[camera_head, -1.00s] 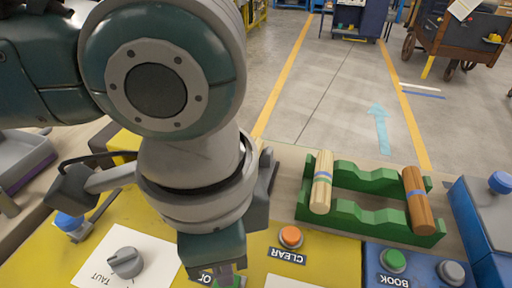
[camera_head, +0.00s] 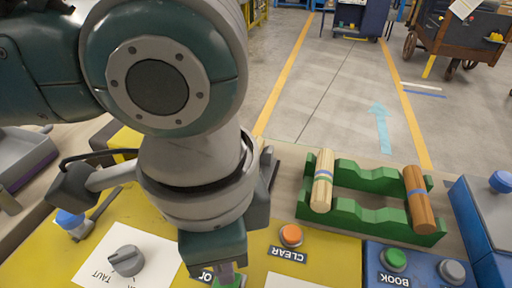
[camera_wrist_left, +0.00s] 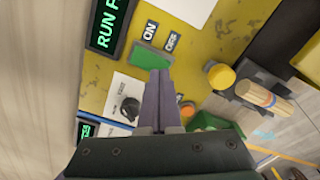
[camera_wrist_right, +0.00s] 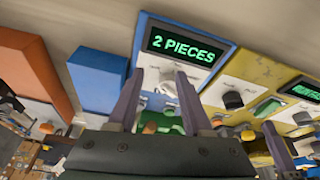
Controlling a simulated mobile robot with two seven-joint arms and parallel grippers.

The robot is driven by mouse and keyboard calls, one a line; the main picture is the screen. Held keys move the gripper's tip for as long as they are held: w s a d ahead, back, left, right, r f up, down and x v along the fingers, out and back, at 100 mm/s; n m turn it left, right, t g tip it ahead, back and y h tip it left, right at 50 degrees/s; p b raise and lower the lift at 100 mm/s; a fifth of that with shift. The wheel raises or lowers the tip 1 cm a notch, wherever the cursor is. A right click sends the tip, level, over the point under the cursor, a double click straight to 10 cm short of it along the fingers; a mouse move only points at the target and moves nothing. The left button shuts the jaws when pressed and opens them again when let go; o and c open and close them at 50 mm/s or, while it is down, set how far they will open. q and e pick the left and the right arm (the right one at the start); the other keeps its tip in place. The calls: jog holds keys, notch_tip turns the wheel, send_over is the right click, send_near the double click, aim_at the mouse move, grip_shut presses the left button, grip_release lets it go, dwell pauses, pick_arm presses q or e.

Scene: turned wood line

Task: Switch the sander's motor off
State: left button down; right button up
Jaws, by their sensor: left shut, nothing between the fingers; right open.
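The yellow control panel (camera_head: 262,250) lies below my left gripper (camera_head: 226,270). The gripper points down, shut and empty, with its fingertips at a green switch (camera_head: 238,281). In the left wrist view this green switch (camera_wrist_left: 146,57) sits beside an ON label (camera_wrist_left: 150,31) and an OFF label (camera_wrist_left: 171,42). The left fingertips (camera_wrist_left: 160,75) overlap its lower edge; I cannot tell whether they touch it. A display (camera_wrist_left: 108,22) reads "RUN" and is cut off. My right gripper (camera_wrist_right: 160,85) is open and empty, seen only in its own wrist view.
A grey knob (camera_head: 126,261) and an orange CLEAR button (camera_head: 290,235) flank the gripper. A green rack (camera_head: 350,216) holds a pale wooden cylinder (camera_head: 322,181) and a brown one (camera_head: 418,200). A blue panel (camera_head: 428,255) has a green BOOK button (camera_head: 394,260). Open floor lies beyond.

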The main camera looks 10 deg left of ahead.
pick_arm(q)
jog(key=shift+f+b, duration=0.5)
jog(key=shift+f, duration=0.5)
pick_arm(e)
jog(key=shift+f, duration=0.5)
dwell(0.5)
jog(key=shift+r, duration=0.1)
pick_arm(q)
notch_tip(320, 180, up, 7)
jog(key=p, duration=0.9)
jog(key=shift+r, duration=0.1)
pick_arm(e)
notch_tip(320, 180, up, 9)
